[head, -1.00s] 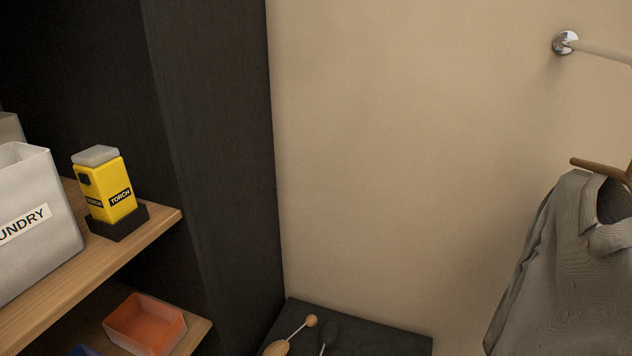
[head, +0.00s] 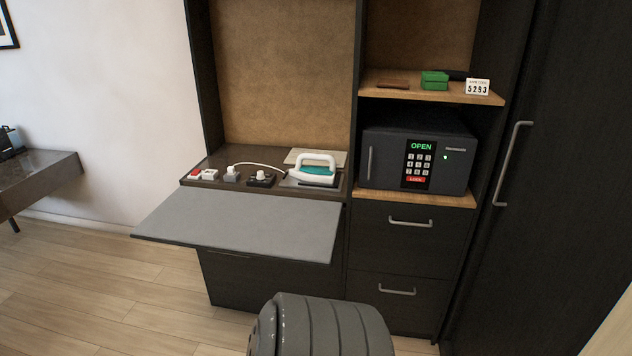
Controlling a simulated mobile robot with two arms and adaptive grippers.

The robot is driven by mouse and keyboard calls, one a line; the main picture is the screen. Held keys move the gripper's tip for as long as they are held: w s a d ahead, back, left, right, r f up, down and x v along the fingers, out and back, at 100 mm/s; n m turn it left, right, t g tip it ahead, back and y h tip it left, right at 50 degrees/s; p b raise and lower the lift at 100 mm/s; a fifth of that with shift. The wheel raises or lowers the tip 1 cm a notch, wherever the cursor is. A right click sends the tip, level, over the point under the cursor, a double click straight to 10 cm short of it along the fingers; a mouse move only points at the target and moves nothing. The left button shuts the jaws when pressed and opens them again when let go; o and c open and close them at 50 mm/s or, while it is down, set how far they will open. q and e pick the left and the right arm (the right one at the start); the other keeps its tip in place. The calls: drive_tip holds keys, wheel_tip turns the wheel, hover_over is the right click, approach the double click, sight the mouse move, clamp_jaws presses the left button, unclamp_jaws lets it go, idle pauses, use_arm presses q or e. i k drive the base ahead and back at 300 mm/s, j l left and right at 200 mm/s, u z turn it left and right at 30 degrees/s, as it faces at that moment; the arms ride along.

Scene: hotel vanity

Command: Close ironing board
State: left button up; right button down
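The ironing board (head: 245,225) is a grey flat panel. It sticks out level from the front of the dark cabinet, just below the counter. A white and teal iron (head: 315,170) sits on the counter behind the board, on a flat rest. A white cord runs from it to the left toward a plug. Nothing lies on the board. Neither of my grippers shows in the head view.
A dark safe (head: 418,158) reading OPEN stands right of the iron, above two drawers (head: 400,250). A tall door with a handle (head: 512,163) is at the right. A dark desk (head: 40,180) is at the far left. Wooden floor (head: 110,290) is clear at left.

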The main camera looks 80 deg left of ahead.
sight(302, 231)
drive_tip(key=u, duration=2.25)
drive_tip(key=i+j+u, duration=0.35)
drive_tip(key=i+j, duration=0.15)
drive_tip(key=j, duration=0.15)
drive_tip(key=i+j+u, duration=0.4)
drive_tip(key=i+j, duration=0.1)
drive_tip(key=i, duration=0.1)
